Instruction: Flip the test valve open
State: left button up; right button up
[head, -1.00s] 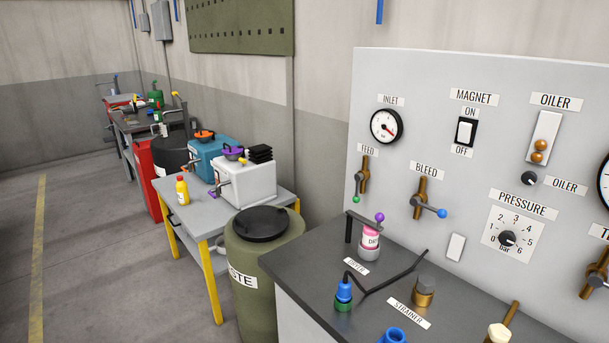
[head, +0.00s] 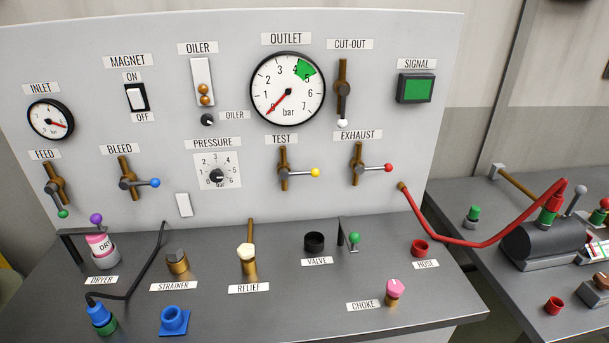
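The test valve (head: 284,169) is on the upright grey panel in the head view, under the TEST label (head: 281,139). Its brass body stands vertical, and its lever with a yellow knob (head: 315,173) points right, roughly horizontal. The outlet gauge (head: 287,90) above it has its red needle at the low end near 0, away from the green band around 4 to 5. Neither of my grippers shows in the head view.
The exhaust valve (head: 357,166) with a red-knobbed lever is close on the right, and the pressure dial (head: 217,176) is on the left. Below, the dark bench (head: 215,300) holds the dryer, strainer, relief and choke. A red hose (head: 465,244) runs to the right-hand table.

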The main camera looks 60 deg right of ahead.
aim_at(284, 174)
jog(key=z, duration=1.6)
